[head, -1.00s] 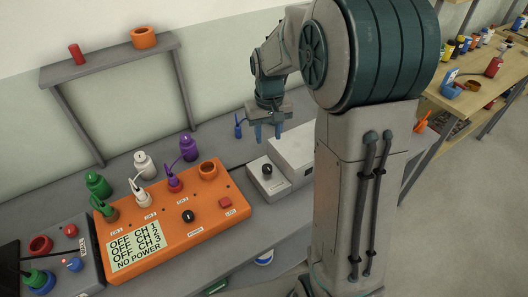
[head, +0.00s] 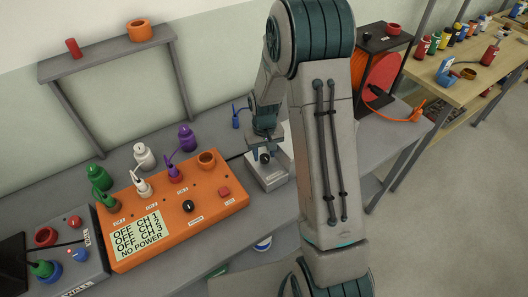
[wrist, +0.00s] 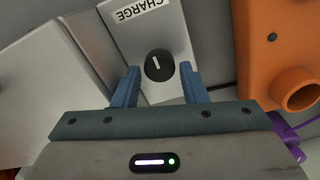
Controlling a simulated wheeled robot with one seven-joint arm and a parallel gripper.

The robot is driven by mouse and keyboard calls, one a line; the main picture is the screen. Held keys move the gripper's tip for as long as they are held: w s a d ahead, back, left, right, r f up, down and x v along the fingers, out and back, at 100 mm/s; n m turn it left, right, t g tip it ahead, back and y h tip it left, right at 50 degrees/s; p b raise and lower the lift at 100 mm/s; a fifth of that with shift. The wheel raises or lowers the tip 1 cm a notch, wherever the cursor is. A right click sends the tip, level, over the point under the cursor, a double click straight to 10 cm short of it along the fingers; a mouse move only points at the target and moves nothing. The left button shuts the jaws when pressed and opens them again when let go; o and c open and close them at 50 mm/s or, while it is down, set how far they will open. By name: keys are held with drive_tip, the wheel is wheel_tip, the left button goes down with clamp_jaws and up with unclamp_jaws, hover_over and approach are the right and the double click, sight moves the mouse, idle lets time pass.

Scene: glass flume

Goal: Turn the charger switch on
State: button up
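The charger (head: 270,179) is a light grey box on the bench, right of the orange power unit. Its switch is a round black knob (wrist: 159,65) with a white pointer line, below a label reading CHARGE in the wrist view. The pointer runs nearly straight up and down there. My gripper (wrist: 159,72) is open, with one blue finger on each side of the knob and a gap on both sides. I cannot tell whether the fingertips reach down beside the knob.
The orange power unit (head: 217,208) has a screen reading OFF for its channels and NO POWER. Plugs stand on and behind it. A shelf (head: 108,52) is at the back left. A black-framed orange reel (head: 379,75) stands at the right end of the bench.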

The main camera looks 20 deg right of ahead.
drive_tip(key=shift+f, duration=0.4)
drive_tip(key=c, duration=0.7)
